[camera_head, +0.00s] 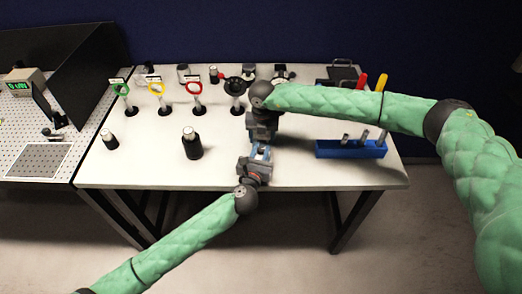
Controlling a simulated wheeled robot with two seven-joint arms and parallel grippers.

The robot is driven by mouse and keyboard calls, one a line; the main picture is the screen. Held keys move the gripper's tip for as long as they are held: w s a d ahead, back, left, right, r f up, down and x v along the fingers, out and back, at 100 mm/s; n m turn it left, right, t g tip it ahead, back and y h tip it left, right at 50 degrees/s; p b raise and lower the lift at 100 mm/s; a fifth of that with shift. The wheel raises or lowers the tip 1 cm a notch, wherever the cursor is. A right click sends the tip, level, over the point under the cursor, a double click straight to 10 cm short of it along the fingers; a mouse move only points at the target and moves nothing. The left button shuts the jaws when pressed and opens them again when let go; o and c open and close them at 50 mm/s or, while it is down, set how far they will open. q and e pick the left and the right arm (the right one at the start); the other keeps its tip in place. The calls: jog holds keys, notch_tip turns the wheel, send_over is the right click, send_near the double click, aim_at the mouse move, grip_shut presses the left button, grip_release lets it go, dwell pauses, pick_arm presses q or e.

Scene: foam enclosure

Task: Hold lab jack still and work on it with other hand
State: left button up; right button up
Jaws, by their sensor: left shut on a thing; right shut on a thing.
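The lab jack (260,153) is a small blue and grey thing near the middle front of the white table, mostly hidden between my two grippers. My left gripper (257,162) reaches it from the front and is shut on it. My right gripper (262,138) comes down from behind and above and is shut at its far side. The part under the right fingers is hidden, so I cannot tell exactly which part it grips.
A blue tool rack (350,149) stands at the right. A black cylinder (192,145) and a smaller one (109,139) stand at left. Green (121,88), yellow (157,88) and red (194,88) ring holders stand behind. The front left table (140,170) is clear.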

pick_arm(q)
jog(key=shift+m+h, duration=0.3)
jog(key=m+g+h, duration=0.2)
jog(key=m+h, duration=0.1)
jog(key=h, duration=0.1)
jog(key=shift+w+a, duration=0.1)
jog(key=shift+m+g+h, duration=1.1)
jog(key=shift+g+h, duration=0.1)
jog(key=shift+h, duration=0.3)
jog(key=o, duration=0.9)
jog(key=shift+o, duration=0.2)
jog(key=shift+v, duration=6)
